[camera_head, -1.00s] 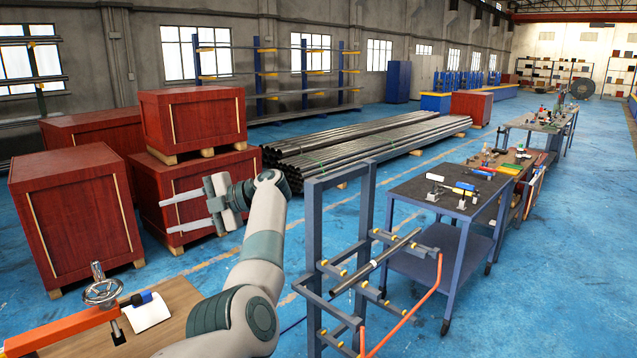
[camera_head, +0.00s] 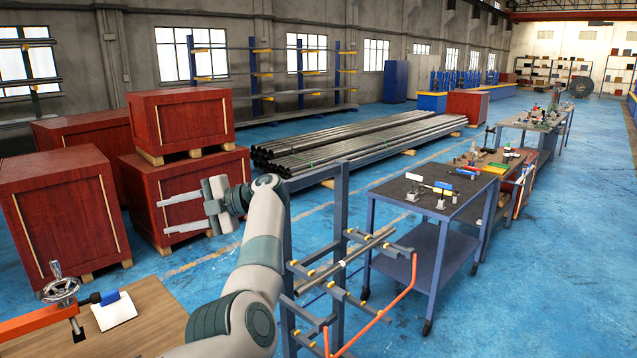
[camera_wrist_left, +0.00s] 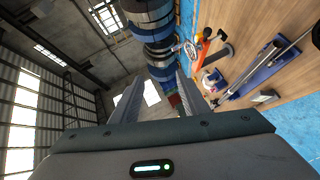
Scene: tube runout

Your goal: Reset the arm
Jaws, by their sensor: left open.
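My left arm comes up from the bottom of the head view. Its left gripper (camera_head: 168,215) points to the left, with two pale fingers apart and nothing between them. It hangs in the air in front of the stacked red crates. The left wrist view shows the same open fingers (camera_wrist_left: 155,100) with a clear gap between them. My right gripper is in neither view. A dark tube (camera_head: 345,262) lies on the yellow supports of the blue rack (camera_head: 342,215), right of my left arm and apart from it.
A wooden bench (camera_head: 150,318) with an orange clamp (camera_head: 35,325) and handwheel is at the lower left. Red crates (camera_head: 60,215) stand behind the gripper. A blue cart (camera_head: 425,200) with small tools stands right of the rack. Blue floor (camera_head: 560,250) is open at the right.

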